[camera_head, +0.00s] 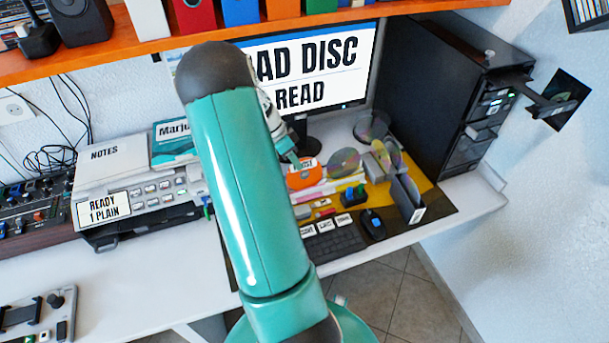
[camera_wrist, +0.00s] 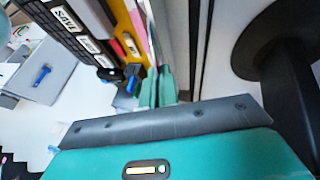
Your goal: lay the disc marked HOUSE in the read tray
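An orange disc marked HOUSE (camera_head: 303,173) is on the desk side of the head view, just below my gripper (camera_head: 291,158). In the wrist view my gripper's two teal fingers (camera_wrist: 157,74) are close together, with a thin edge between or behind them. I cannot tell whether they touch the disc or grip it. A black tray (camera_head: 530,90) sticks out of the upper front of the black tower (camera_head: 430,90) at the right. I cannot read a label on that tray.
Several other discs (camera_head: 344,162) stand in holders on the desk behind the keyboard (camera_head: 333,243) and mouse (camera_head: 372,224). A printer (camera_head: 140,200) labelled "READY 1 PLAIN" stands at the left. An orange shelf (camera_head: 130,48) runs above the desk.

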